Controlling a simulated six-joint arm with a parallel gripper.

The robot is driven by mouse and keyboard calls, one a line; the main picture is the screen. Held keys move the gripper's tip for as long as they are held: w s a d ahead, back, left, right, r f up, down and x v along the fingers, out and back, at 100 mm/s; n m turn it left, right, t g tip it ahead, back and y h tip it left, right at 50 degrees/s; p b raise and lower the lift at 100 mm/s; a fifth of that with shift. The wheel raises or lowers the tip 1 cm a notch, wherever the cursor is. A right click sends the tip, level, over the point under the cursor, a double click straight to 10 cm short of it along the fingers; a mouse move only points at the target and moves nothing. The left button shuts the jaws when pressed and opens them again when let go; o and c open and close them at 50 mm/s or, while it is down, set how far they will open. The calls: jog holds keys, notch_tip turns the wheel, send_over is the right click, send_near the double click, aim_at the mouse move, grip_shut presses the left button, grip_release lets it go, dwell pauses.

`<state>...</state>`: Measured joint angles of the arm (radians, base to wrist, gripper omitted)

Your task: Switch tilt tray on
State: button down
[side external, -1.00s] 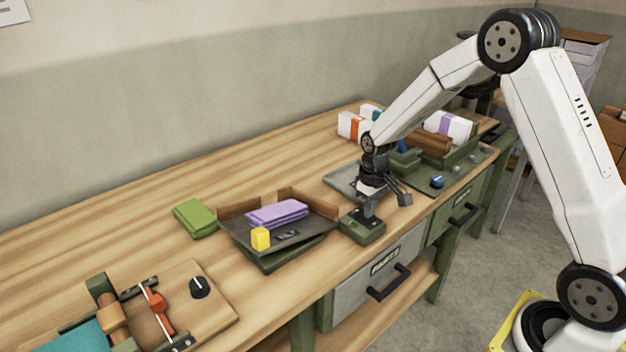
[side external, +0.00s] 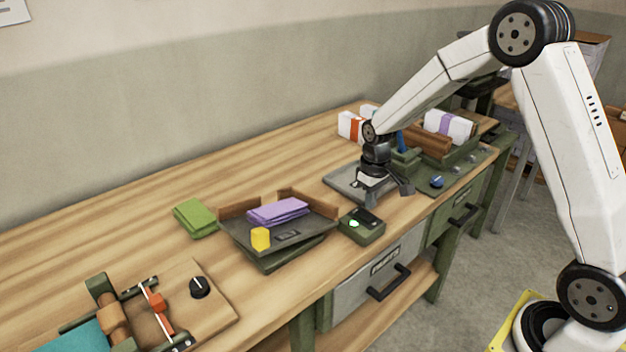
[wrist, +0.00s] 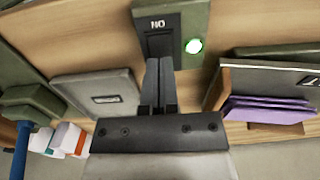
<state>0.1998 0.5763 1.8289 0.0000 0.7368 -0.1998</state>
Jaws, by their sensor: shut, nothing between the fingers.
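In the wrist view the box (wrist: 195,18) shows the lamp (wrist: 194,46) lit and lettering above the rocker. My gripper (side external: 371,201) is shut and empty, raised just above and beyond the box. Its fingers (wrist: 160,68) overlap the rocker's lower part in the wrist view.
A grey flat plate (side external: 343,182) lies behind my gripper. A green panel with a blue knob (side external: 437,182) is to the right. A green folded stack (side external: 195,218) lies left of the tray. The bench is clear behind the tray.

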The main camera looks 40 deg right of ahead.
aim_at(369, 221)
jog(key=shift+r, duration=2.1)
jog(key=shift+s+a, duration=0.4)
jog(key=s+a+t, duration=0.1)
jog(key=s+a, duration=0.3)
jog(key=s, duration=0.3)
jog(key=s+a+t, duration=0.1)
jog(key=s+a, duration=0.3)
jog(key=s, duration=0.4)
jog(key=shift+f+t, duration=0.3)
jog(key=shift+f, duration=0.05)
